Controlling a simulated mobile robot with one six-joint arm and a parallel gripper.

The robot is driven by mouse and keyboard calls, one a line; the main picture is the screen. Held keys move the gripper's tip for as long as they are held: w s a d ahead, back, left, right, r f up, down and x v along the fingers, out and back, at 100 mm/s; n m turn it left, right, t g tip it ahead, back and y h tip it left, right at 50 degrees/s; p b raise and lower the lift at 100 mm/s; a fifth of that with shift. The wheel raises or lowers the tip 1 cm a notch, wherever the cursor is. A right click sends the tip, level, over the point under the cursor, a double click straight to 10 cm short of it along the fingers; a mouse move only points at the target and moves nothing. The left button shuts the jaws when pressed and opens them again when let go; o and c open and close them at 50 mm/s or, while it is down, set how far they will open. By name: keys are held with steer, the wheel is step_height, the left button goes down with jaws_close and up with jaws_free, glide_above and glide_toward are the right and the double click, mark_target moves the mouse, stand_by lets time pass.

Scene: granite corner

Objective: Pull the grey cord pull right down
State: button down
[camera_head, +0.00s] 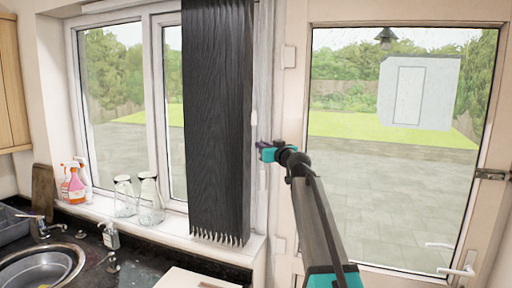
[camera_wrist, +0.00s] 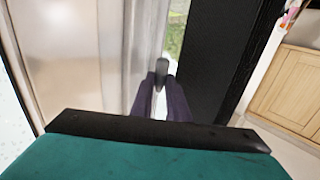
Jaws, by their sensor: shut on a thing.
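The grey cord pull (camera_wrist: 161,70) shows in the wrist view as a small rounded grey piece between the tips of my two dark fingers. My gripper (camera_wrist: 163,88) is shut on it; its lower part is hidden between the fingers. In the head view my gripper (camera_head: 262,150) is at the wall strip between the window and the glazed door, just right of the dark blind (camera_head: 218,120). The cord pull cannot be made out clearly there. The blind hangs in dark folded slats down to near the sill.
The glazed door (camera_head: 390,190) with its handle (camera_head: 458,268) stands to the right. Glass jars (camera_head: 150,200) and a pink spray bottle (camera_head: 74,185) stand on the sill at left. A sink (camera_head: 40,270) is set in the dark counter below.

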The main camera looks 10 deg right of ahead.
steer(key=shift+a+f+b, duration=0.2)
steer(key=shift+f+b, duration=2.3)
steer(key=shift+b, duration=0.1)
steer(key=c, duration=1.7)
jaws_free()
steer(key=shift+d+r, duration=0.1)
steer(key=shift+s, duration=0.1)
steer(key=shift+b+v, duration=2.25)
steer(key=shift+v, duration=4.65)
